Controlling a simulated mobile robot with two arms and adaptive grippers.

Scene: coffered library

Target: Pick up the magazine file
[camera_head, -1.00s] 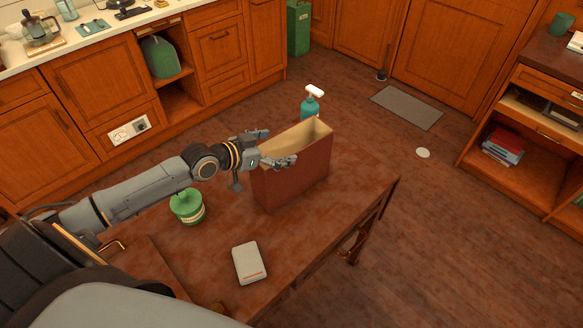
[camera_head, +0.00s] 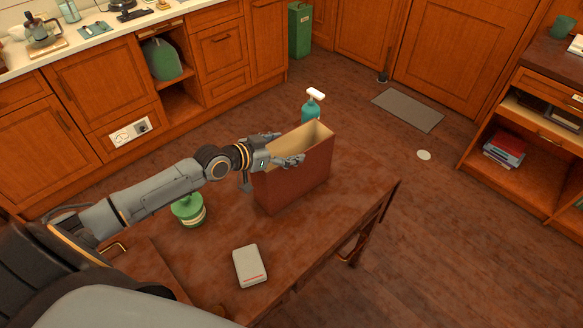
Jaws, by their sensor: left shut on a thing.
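The magazine file (camera_head: 297,178) is a dark red-brown, open-topped box with a pale inside. It stands upright on the wooden table (camera_head: 300,240), near the far edge. My left gripper (camera_head: 283,148) is at its left end, with one finger along the near side and the other at the far side. The gripper is shut on the file's upper left end. The file's base appears to be on the table. My right gripper does not show.
A teal pump bottle (camera_head: 311,112) stands just behind the file. A green lidded tub (camera_head: 188,210) is below my left arm, and a pale grey box (camera_head: 250,266) lies at the front of the table. The table's right part is clear.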

